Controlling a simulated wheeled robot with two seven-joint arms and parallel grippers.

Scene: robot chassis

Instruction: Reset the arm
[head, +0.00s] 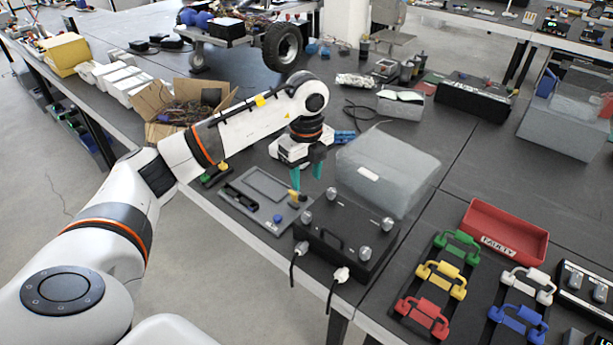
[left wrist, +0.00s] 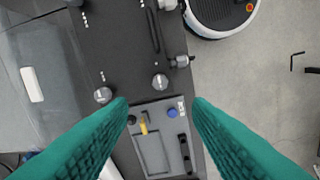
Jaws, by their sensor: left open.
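My left arm reaches in from the left in the head view. Its gripper (head: 308,178) has teal fingers pointing down and hangs above the table, near a grey panel and a black box with knobs. In the left wrist view the two teal fingers (left wrist: 160,112) stand wide apart with nothing between them. The grey panel (left wrist: 151,162) with a yellow part and a blue button lies below, beyond the fingertips. My right gripper does not show in either view.
An open cardboard box (head: 160,125) with wires stands at left.

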